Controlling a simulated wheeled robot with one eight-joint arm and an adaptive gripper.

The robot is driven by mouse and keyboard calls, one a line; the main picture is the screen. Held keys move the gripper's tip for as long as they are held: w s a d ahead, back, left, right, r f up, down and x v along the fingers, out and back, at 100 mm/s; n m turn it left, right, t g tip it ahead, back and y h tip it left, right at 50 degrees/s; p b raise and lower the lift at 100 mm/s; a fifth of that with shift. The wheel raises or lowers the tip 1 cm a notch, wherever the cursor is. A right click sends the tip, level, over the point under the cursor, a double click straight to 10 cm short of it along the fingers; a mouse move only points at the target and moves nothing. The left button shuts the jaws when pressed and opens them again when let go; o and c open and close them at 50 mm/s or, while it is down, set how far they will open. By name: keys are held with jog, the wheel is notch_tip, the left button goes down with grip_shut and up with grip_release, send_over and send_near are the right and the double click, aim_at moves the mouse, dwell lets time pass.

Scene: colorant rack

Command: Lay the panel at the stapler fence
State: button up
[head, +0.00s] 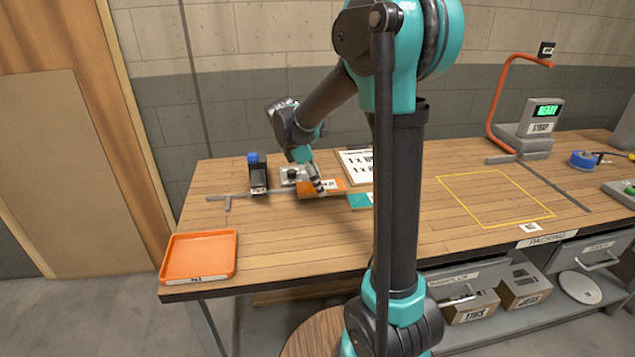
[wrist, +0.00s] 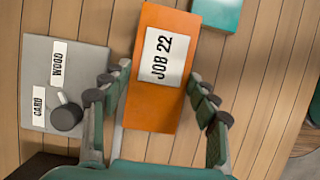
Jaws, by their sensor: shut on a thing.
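The orange panel (head: 335,187) is labelled JOB 22 and lies flat at or just above the bench, towards the back left. In the wrist view the orange panel (wrist: 150,115) lies lengthwise between the two fingers. My gripper (head: 319,186) comes down over it, and in the wrist view my gripper (wrist: 163,92) is shut on its two long sides. The grey fence rail (head: 240,194) runs just left of the panel, with a short crosspiece. The black stapler (head: 257,177) with a blue top stands behind the rail. Whether the panel touches the rail is unclear.
A grey selector plate (wrist: 50,105) marked WOOD and CARD, with a dark knob, sits beside the panel. A teal panel (head: 360,201) lies to its right. A sign (head: 356,165) is behind. An orange tray (head: 200,256) stands front left; the bench between is clear.

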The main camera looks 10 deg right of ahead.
jog(key=shift+f, duration=0.25)
jog(key=shift+f, duration=0.35)
jog(key=o, duration=1.2)
jog(key=shift+r, duration=0.1)
jog(key=shift+r, duration=0.3)
jog(key=v, duration=1.2)
jog(key=shift+r, duration=0.25)
